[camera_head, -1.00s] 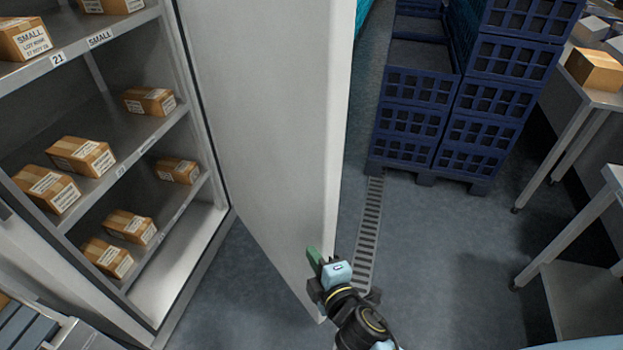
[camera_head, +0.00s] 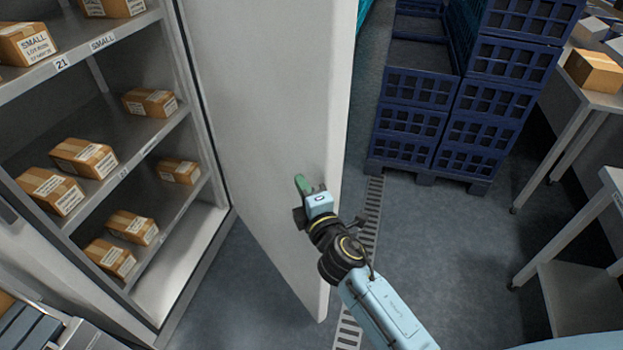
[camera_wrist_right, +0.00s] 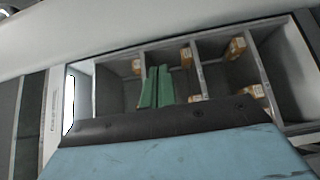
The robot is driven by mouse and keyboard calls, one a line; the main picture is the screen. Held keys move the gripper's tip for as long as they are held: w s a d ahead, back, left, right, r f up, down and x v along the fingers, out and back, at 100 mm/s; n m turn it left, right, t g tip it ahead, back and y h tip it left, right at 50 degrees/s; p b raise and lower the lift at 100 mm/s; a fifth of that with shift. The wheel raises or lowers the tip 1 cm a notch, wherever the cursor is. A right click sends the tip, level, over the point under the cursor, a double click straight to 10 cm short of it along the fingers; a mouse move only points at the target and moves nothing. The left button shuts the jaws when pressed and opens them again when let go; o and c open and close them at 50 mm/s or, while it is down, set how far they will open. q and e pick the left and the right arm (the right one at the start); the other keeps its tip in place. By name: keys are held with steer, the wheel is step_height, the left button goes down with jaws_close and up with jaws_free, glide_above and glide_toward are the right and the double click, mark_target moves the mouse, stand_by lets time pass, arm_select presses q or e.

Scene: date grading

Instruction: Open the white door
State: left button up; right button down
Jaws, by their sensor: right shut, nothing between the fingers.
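The white door (camera_head: 265,120) stands swung open from the shelf cabinet, seen in the head view. Its free edge faces right. My right gripper (camera_head: 303,184) is in front of the door's lower part in the head view, near the free edge. I cannot tell whether it touches the door. Its green fingers are together with nothing between them; they also show in the right wrist view (camera_wrist_right: 156,88), pointing toward the open cabinet. My left gripper is not in view.
The open cabinet holds small cartons on its shelves (camera_head: 110,105). Blue crates (camera_head: 415,125) stand stacked behind the door to the right. A grey table (camera_head: 600,97) with a carton is at the right. The floor (camera_head: 470,250) between is clear.

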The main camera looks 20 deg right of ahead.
steer(key=shift+w+d+r, duration=0.1)
steer(key=shift+w+d, duration=0.05)
steer(key=shift+d, duration=0.45)
steer(key=shift+w+d, duration=0.1)
steer(key=shift+d, duration=0.45)
